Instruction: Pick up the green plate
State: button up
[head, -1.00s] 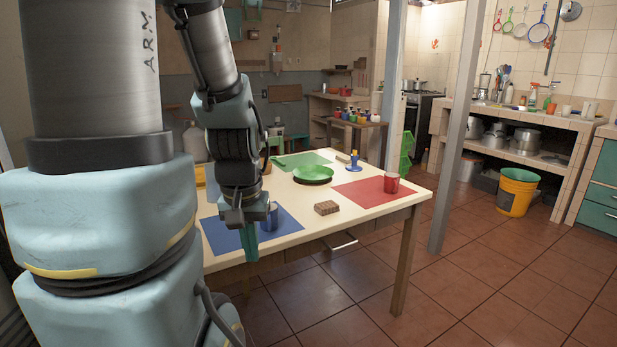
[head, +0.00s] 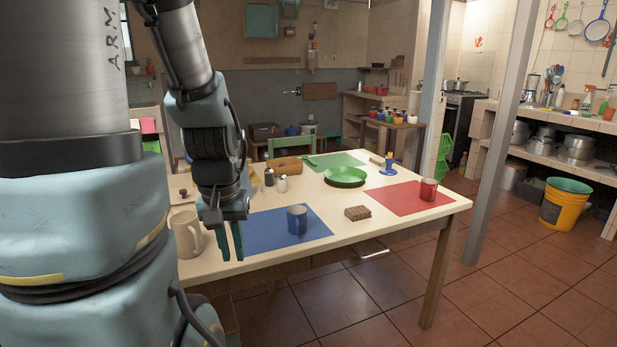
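The green plate (head: 345,175) lies on the cream table (head: 268,194), toward its back middle, between the blue, green and red mats. It looks like a shallow round dish with a dark underside. My gripper (head: 228,243) hangs fingers down at the near left of the table, left of the blue mat and well apart from the plate. Its two green fingers are spread with a gap between them, and nothing shows between them.
A blue mug (head: 297,219) on the blue mat (head: 262,231) and a brown block (head: 357,213) stand on the near side. A red cup (head: 428,190) is on the red mat (head: 400,199). Shakers (head: 282,184), a beige mug (head: 186,234) and a blue-yellow item (head: 388,164) stand around.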

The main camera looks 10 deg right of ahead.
aim_at(341, 175)
jog(key=l+u, duration=0.3)
jog(key=u, duration=0.2)
jog(key=l+u, duration=0.35)
jog(key=u, duration=0.15)
jog(key=l+u, duration=0.45)
jog(key=k+l+u, duration=0.15)
jog(key=l, duration=0.35)
jog(key=k+l+u, duration=0.15)
jog(key=l, duration=0.35)
jog(key=k+l+u, duration=0.15)
jog(key=l, duration=0.3)
jog(key=k+l+u, duration=0.15)
jog(key=k+l, duration=0.2)
jog(key=k+l+u, duration=0.15)
jog(key=l, duration=0.35)
jog(key=k+l, duration=0.7)
jog(key=l, duration=0.2)
